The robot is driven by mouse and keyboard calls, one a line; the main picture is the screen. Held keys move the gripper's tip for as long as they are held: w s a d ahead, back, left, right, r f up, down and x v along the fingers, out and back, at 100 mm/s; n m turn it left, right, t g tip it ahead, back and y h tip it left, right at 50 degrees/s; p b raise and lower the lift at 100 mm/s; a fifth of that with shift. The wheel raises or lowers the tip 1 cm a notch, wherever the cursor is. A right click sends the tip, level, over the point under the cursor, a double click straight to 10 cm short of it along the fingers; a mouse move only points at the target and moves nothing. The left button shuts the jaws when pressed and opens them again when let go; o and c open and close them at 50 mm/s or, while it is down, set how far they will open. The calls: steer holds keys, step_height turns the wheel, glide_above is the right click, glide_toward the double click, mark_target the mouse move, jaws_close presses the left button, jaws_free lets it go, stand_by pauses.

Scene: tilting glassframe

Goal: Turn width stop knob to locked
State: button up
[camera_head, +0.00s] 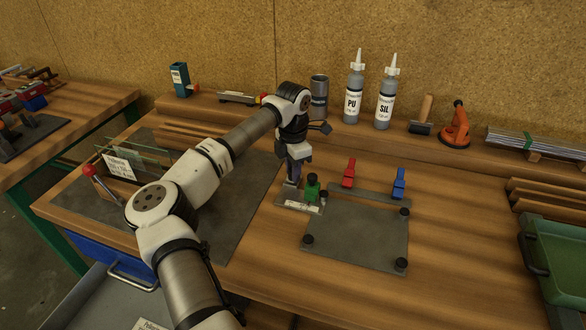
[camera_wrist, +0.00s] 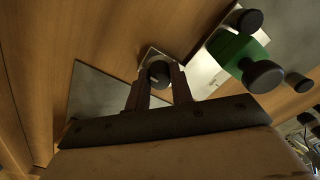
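A small round black knob (camera_wrist: 158,73) with a light pointer line sits on a pale plate (camera_wrist: 150,52) in the wrist view; it looks like the width stop knob. My gripper (camera_wrist: 158,84) has its two fingers apart, one on each side of the knob, with narrow gaps visible. I cannot tell how far the fingertips reach down beside it. In the head view my gripper (camera_head: 291,184) points down at the left end of the labelled metal plate (camera_head: 298,205) and hides the knob. A green block (camera_head: 312,187) with black knobs stands just right of the gripper.
A dark flat plate (camera_head: 355,240) with black corner posts lies to the right. Red (camera_head: 349,173) and blue (camera_head: 398,184) clamps stand behind it. Two bottles (camera_head: 354,92) (camera_head: 386,97) stand on the rear ledge. Glass panes (camera_head: 135,158) stand at the left.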

jaws_close()
steer(key=shift+m, duration=0.3)
steer(key=m+b, duration=0.2)
steer(key=m, duration=0.1)
steer(key=shift+f+m, duration=0.1)
steer(key=shift+m, duration=0.2)
steer(key=m+b, duration=0.1)
steer(key=m, duration=0.2)
steer(key=shift+m, duration=0.4)
steer(key=m, duration=0.5)
steer(key=shift+m, duration=2.4)
